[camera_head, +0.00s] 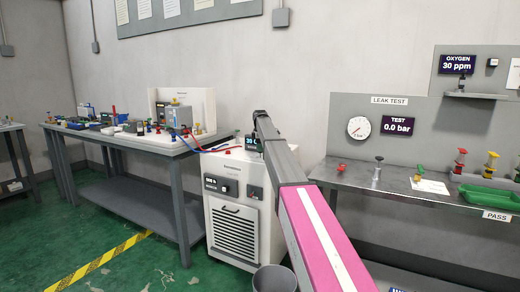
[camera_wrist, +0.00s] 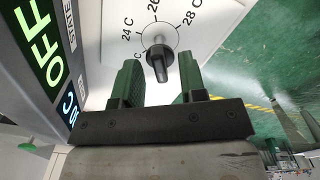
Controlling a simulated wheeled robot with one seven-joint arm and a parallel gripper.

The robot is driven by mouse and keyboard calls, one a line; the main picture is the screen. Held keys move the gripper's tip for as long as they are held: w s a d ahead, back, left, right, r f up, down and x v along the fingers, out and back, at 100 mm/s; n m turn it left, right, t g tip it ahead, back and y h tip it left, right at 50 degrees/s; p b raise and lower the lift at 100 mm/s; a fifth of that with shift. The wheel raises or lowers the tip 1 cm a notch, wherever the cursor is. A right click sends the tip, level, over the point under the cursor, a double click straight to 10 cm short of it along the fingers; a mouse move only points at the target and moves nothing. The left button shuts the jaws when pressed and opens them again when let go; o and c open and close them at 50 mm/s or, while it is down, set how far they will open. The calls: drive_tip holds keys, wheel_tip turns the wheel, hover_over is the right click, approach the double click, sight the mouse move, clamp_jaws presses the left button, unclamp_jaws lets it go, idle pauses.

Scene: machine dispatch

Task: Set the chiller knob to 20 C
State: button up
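The chiller is the white cabinet (camera_head: 236,216) with a vented front, standing between the two benches in the head view. The chiller knob (camera_wrist: 159,63) is black, on a round dial in the wrist view. Marks for 24 C and 28 C are readable around it; others are cut off or hidden. I cannot tell exactly which mark it points to. My gripper (camera_wrist: 157,72) is open, its two green fingers on either side of the knob with gaps showing. In the head view my arm hides the knob and most of the gripper.
A display (camera_wrist: 40,45) beside the dial reads OFF in green, with a STATE label. A small display (camera_head: 251,143) on the chiller is partly covered by my arm. The left workbench (camera_head: 178,148) and the leak test bench (camera_head: 400,184) flank the chiller. A grey bin (camera_head: 274,280) stands in front.

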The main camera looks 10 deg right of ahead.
wheel_tip(320, 180, up, 11)
drive_tip(key=shift+f, duration=0.2)
idle(0.4)
